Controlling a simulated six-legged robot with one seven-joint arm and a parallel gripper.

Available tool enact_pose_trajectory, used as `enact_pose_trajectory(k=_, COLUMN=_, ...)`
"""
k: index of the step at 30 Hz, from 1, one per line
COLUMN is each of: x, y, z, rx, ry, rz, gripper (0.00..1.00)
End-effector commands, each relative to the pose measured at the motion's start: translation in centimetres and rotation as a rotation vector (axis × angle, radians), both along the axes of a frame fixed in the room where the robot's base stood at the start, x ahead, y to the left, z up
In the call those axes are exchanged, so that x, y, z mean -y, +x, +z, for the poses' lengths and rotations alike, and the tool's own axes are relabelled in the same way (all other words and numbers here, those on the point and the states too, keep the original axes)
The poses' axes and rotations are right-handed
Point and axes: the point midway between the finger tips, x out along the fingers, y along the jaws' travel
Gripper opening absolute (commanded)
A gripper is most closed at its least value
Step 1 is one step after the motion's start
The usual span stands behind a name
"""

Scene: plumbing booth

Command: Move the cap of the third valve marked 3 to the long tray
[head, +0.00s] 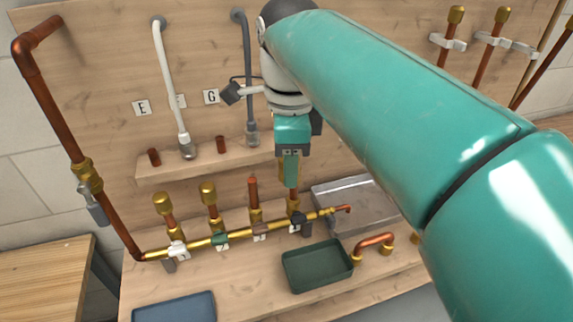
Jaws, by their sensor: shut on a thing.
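My gripper (290,178) is shut, pointing down above the rightmost riser of the brass manifold (240,234). A brass-coloured piece, seemingly a cap (282,168), shows between and behind its fingers, mostly hidden. The third riser from the left (254,190) is bare copper with no cap on top. The first riser (163,204) and second riser (208,192) have brass caps. The valve numbers are too small to read. A grey metal tray (330,193) lies behind and right of the gripper, partly hidden by my arm. It looks the longest tray.
A green tray (317,284) stands in front of the manifold, and a blue tray (174,310) at the front left. A curved copper pipe (374,243) sits right of the green tray. A shelf (195,172) with grey and white hoses is behind.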

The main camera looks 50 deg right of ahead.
Motion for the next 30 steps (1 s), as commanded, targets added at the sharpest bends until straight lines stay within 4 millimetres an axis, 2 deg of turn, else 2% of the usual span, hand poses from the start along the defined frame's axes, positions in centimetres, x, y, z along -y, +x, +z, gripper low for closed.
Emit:
enact_pose_trajectory(k=15, x=0.0, y=0.0, z=2.7, rx=-0.001, ry=-0.001, rz=0.000, gripper=0.12)
enact_pose_trajectory(k=30, x=0.0, y=0.0, z=2.8, rx=0.000, ry=0.000, rz=0.000, gripper=0.12)
